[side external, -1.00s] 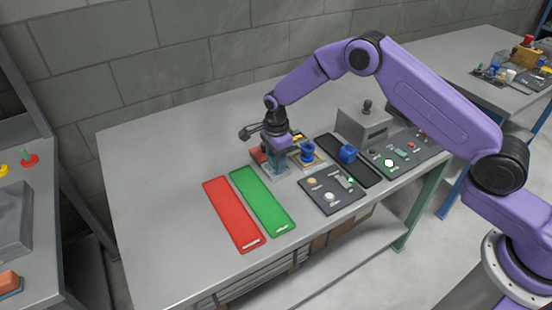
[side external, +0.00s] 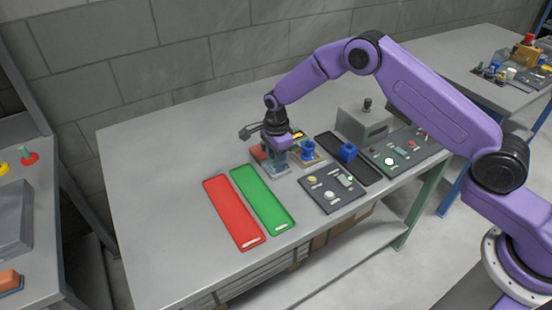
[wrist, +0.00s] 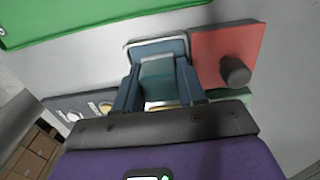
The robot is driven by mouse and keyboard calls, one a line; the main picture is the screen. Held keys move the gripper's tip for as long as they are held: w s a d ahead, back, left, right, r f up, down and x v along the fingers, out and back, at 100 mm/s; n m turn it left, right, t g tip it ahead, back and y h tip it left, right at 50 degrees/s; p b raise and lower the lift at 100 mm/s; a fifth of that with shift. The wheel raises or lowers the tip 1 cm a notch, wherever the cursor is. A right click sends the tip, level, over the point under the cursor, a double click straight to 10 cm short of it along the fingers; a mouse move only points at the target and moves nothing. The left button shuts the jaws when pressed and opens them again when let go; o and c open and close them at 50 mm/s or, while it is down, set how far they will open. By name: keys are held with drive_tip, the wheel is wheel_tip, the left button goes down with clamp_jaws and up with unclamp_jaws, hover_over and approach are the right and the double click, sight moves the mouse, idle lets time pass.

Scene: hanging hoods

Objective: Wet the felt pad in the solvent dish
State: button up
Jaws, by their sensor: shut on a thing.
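My gripper (wrist: 158,88) is shut on a teal block, which looks like the felt pad (wrist: 157,70). Below it in the wrist view is a shallow blue dish with a pale rim (wrist: 140,48), which looks like the solvent dish. The pad is over or inside the dish; I cannot tell whether it touches the bottom. A red square plate with a dark knob (wrist: 205,50) lies right beside the dish. In the side view my gripper (side external: 278,157) points down at the small fixtures, and its fingers hide much of the pad and dish.
A green tray (side external: 263,200) and a red tray (side external: 233,213) lie in front. Blue parts (side external: 307,150) and (side external: 347,152) stand to the right, near a dark control panel (side external: 333,188) and a grey box with a knob (side external: 366,122). The table's left side is clear.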

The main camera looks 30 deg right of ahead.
drive_tip(key=shift+r, duration=3.45)
